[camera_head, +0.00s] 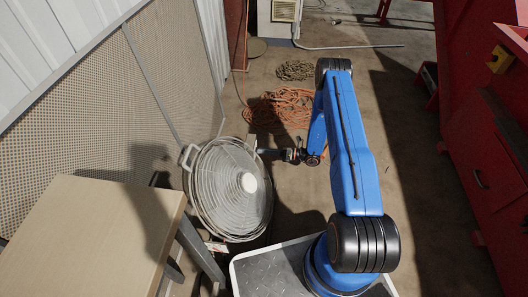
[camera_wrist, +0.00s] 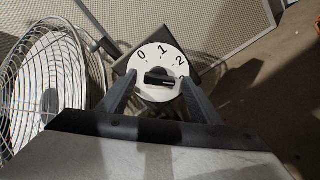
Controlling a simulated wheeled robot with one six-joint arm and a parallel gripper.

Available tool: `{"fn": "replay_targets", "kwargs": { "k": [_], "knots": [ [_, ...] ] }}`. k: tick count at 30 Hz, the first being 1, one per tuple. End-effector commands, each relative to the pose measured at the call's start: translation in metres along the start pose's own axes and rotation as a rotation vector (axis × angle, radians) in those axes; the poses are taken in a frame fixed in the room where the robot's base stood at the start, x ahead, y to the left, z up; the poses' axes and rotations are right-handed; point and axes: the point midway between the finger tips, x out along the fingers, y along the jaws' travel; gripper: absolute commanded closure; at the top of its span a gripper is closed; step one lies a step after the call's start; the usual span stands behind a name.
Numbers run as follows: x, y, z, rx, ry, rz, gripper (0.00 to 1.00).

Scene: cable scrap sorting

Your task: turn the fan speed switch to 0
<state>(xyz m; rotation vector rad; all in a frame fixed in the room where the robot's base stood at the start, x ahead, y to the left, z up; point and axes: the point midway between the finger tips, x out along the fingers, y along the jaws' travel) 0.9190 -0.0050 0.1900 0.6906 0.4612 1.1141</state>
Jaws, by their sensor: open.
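The fan speed switch (camera_wrist: 160,60) is a round white dial marked 0, 1 and 2 on a dark box in the wrist view. Its black knob (camera_wrist: 160,80) lies nearly crosswise in the picture; I cannot tell which number it points to. My gripper (camera_wrist: 159,84) is open, with one finger on each side of the dial and the knob between them. I cannot tell whether the fingers touch it. In the head view, my gripper (camera_head: 264,152) is beside the upper right rim of the round wire-caged fan (camera_head: 228,190), and the dial is not discernible.
The fan cage also fills the left of the wrist view (camera_wrist: 45,85). A perforated panel (camera_head: 100,120) stands left of the fan, and a wooden table (camera_head: 95,235) is at lower left. Orange cable (camera_head: 280,106) lies on the floor beyond my gripper. Red cabinets (camera_head: 475,140) line the right.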

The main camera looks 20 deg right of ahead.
Motion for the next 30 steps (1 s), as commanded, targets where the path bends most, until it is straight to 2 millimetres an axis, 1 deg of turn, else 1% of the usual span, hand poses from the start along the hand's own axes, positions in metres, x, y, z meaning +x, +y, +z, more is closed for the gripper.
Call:
{"fn": "replay_targets", "kwargs": {
  "k": [7, 8, 9, 11, 12, 13, 22, 26, 30],
  "knots": [
    [0.0006, -0.0001, 0.0, 0.0, 0.0, 0.0, 0.42],
    [0.0006, -0.0001, 0.0, 0.0, 0.0, 0.0, 0.47],
    [0.0006, 0.0, 0.0, 0.0, 0.0, 0.0, 0.56],
    [0.0005, 0.0, 0.0, 0.0, 0.0, 0.0, 0.71],
    [0.0005, -0.0001, -0.0001, 0.0, 0.0, 0.0, 0.8],
    [0.0005, -0.0001, -0.0001, 0.0, 0.0, 0.0, 0.83],
    [0.0004, -0.0001, 0.0, -0.025, 0.0, -0.001, 0.83],
    [0.0003, -0.0001, 0.0001, -0.077, 0.0, -0.001, 0.83],
    [0.0002, 0.0, 0.0004, -0.168, 0.0, -0.001, 0.83]
  ]
}}
